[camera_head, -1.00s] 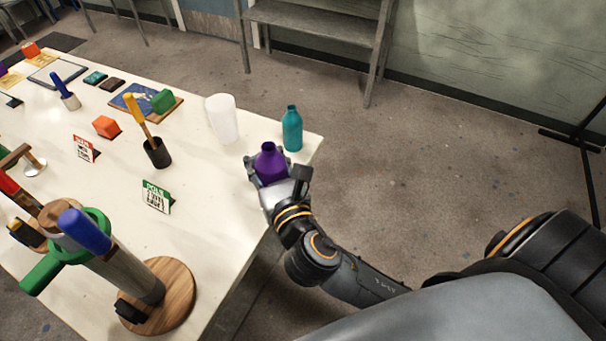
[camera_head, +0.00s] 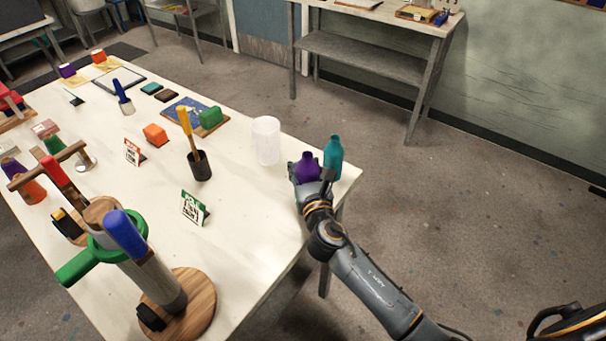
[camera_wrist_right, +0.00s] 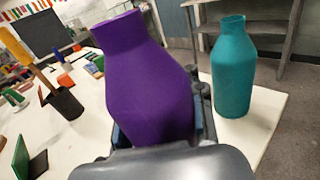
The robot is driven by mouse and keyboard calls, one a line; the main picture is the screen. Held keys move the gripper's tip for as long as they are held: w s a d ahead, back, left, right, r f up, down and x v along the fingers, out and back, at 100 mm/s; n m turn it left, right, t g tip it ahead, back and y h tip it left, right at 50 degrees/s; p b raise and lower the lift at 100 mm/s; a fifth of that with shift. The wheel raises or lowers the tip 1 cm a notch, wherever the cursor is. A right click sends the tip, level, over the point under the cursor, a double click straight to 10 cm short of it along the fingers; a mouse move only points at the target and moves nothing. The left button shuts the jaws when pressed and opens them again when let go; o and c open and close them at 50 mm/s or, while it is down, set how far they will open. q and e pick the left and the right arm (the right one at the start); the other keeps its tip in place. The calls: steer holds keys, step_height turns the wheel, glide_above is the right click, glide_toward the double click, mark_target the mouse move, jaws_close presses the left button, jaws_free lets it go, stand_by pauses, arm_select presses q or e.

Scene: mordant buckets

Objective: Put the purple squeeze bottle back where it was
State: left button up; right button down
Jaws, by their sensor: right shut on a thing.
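The purple squeeze bottle (camera_head: 308,166) is in my right gripper (camera_head: 309,179), near the right corner of the white table. In the right wrist view the purple bottle (camera_wrist_right: 145,85) fills the middle, slightly tilted in that picture, with the fingers (camera_wrist_right: 160,130) shut around its lower body. Its base is hidden, so I cannot tell whether it touches the table. A teal bottle (camera_head: 333,157) stands upright just to its right; it also shows in the right wrist view (camera_wrist_right: 233,75), apart from the purple one. My left gripper is not in view.
A translucent white cup (camera_head: 266,140) stands left of the purple bottle. A black holder with a yellow-handled tool (camera_head: 199,165) and a green sign (camera_head: 194,207) stand further left. A wooden stand with a blue-topped post (camera_head: 190,300) is at the near edge. The table's right edge is close.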

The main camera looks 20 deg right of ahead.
steer(key=shift+w+f+b, duration=0.15)
steer(key=shift+f+b, duration=0.15)
steer(key=shift+f, duration=0.6)
steer(key=shift+w+f+b, duration=0.1)
steer(key=shift+f+b, duration=0.15)
steer(key=shift+f, duration=0.65)
steer(key=shift+d+f, duration=0.1)
steer(key=shift+f, duration=0.1)
steer(key=c, duration=0.8)
jaws_free()
steer(key=shift+r, duration=0.1)
